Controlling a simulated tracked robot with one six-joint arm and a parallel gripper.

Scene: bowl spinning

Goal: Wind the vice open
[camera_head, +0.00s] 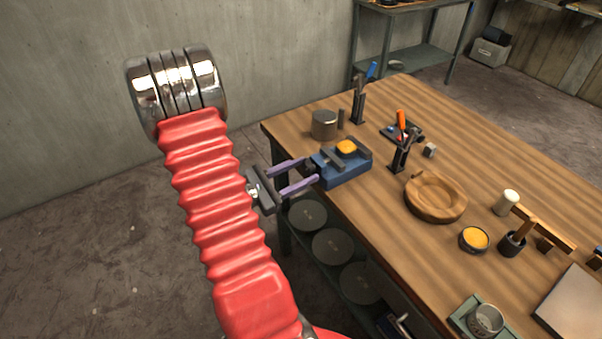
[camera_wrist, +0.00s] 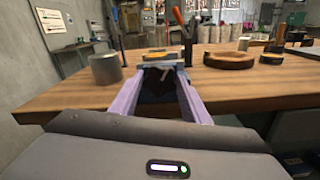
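The blue vice (camera_head: 346,172) sits at the near left edge of the wooden workbench, with grey jaws on top and a round yellow-orange piece (camera_head: 346,146) at them. My gripper (camera_head: 311,170) points at the vice's front from beyond the bench edge. Its two purple fingers are spread apart, their tips close to the vice. In the wrist view, the fingers (camera_wrist: 163,90) reach forward on both sides of the vice's dark front, where a small light-coloured bar shows. The vice's handle is hard to make out, and I cannot tell whether a finger touches it.
A metal cylinder (camera_head: 324,124) stands left of the vice. Upright tool holders (camera_head: 398,158) stand behind it and to its right. A wooden bowl (camera_head: 435,196) and a yellow-filled tin (camera_head: 474,239) lie farther right. Round grey discs (camera_head: 332,246) rest on the shelf below.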

